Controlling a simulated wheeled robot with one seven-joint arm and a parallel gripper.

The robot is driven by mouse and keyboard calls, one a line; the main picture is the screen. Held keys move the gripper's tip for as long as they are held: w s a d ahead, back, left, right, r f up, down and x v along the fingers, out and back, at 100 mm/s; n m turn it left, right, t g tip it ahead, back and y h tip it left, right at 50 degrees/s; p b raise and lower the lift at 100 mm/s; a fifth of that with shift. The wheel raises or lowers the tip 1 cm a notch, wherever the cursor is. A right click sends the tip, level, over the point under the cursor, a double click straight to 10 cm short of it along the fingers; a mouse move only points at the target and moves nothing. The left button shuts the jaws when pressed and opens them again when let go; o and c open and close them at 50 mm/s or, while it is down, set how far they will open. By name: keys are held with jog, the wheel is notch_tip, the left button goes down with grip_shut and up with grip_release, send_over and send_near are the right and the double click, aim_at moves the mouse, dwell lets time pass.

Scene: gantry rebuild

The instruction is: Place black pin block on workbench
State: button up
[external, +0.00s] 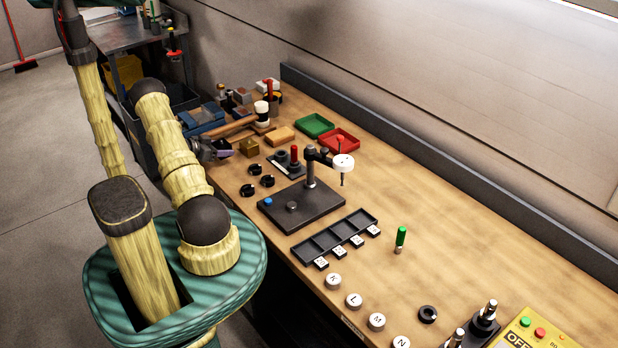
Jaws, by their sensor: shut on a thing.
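A black plate with a post (310,203), a black compartment tray (333,237) and lettered round knobs (354,300) occupy the bench middle and front edge. Green (314,125) and red (340,138) trays stand behind. The bench's right back area is clear.

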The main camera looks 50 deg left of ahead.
aim_at(224, 164)
jog(key=shift+f+p, duration=0.6)
jog(key=shift+f, duration=1.2)
jog(key=shift+f+b, duration=0.3)
jog(key=o, duration=1.2)
jog(key=shift+o, duration=0.2)
jog(key=shift+r, duration=0.15)
